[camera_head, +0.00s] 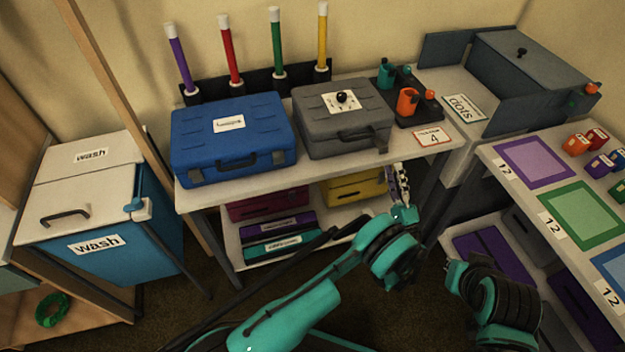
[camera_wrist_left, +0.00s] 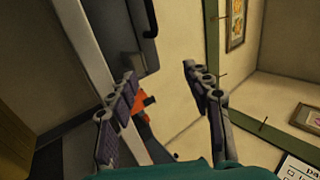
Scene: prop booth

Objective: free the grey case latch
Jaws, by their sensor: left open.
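The grey case (camera_head: 325,140) lies closed on the white table, with a black knob on a white label on its lid. A dark grey body with a black handle (camera_wrist_left: 150,18), likely the case, shows beyond the left finger. My right gripper is not seen.
A blue case (camera_head: 235,140) stands left of the grey case. Orange (camera_head: 408,101) and teal cups stand on a dark tray to its right, beside a label marked 4. Coloured tubes (camera_head: 229,50) stand behind. A shelf below holds several cases (camera_head: 355,188).

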